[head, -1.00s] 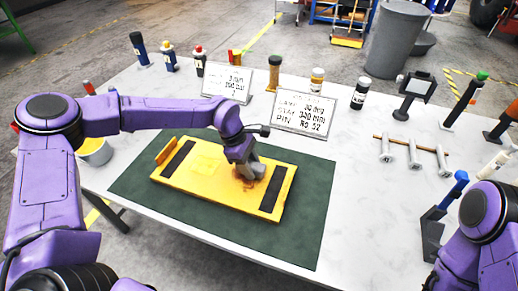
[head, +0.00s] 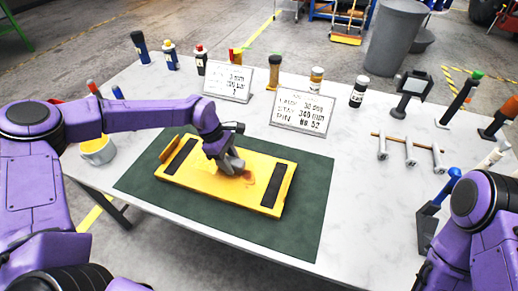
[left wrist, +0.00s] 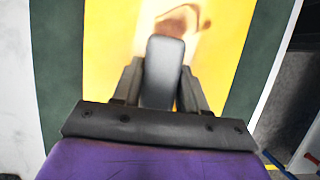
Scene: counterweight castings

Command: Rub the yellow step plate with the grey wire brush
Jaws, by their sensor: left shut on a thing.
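The yellow step plate (head: 207,181) lies on a dark green mat (head: 308,212) on the table. It has two black strips and a brown stained patch (head: 249,177) right of its middle. My left gripper (head: 232,165) is over the middle of the plate, just left of the stain. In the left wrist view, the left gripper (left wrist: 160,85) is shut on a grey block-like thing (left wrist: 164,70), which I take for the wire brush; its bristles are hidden. I cannot tell whether it touches the plate. My right arm is at the right edge; its gripper is not clearly seen.
Two white sign cards (head: 303,113) and several bottles stand behind the mat. A yellow-filled bucket (head: 97,150) is at the left. A rack with grey rollers (head: 410,153) and a blue-handled tool (head: 437,200) are at the right. Bare table lies right of the mat.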

